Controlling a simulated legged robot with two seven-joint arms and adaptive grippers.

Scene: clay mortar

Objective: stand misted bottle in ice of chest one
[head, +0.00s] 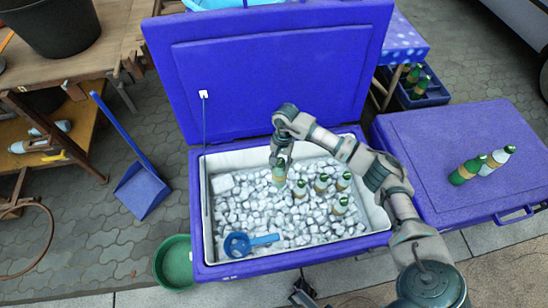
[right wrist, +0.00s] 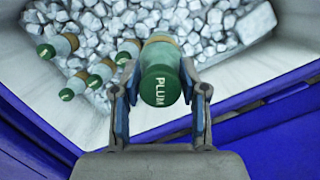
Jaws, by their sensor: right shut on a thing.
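My right gripper (head: 279,165) is shut on a bottle (head: 280,177) above the ice (head: 250,205) of the open blue chest (head: 199,240). The held bottle is upright, with a green cap and a tan label. In the right wrist view its cap (right wrist: 160,88) reads PLUM, between the two fingers of my right gripper (right wrist: 163,95). Whether its glass is misted is hard to tell. Its base is near the ice; contact is unclear. Several green-capped bottles (head: 320,183) stand in the ice to the right of it. My left gripper is not in view.
A blue scoop (head: 240,244) lies on the ice at the front left. A closed blue chest (head: 440,150) at right bears a green bottle (head: 466,171) and a whitish bottle (head: 497,160). The raised lid (head: 270,65) stands behind. A green basin (head: 174,262) sits at front left.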

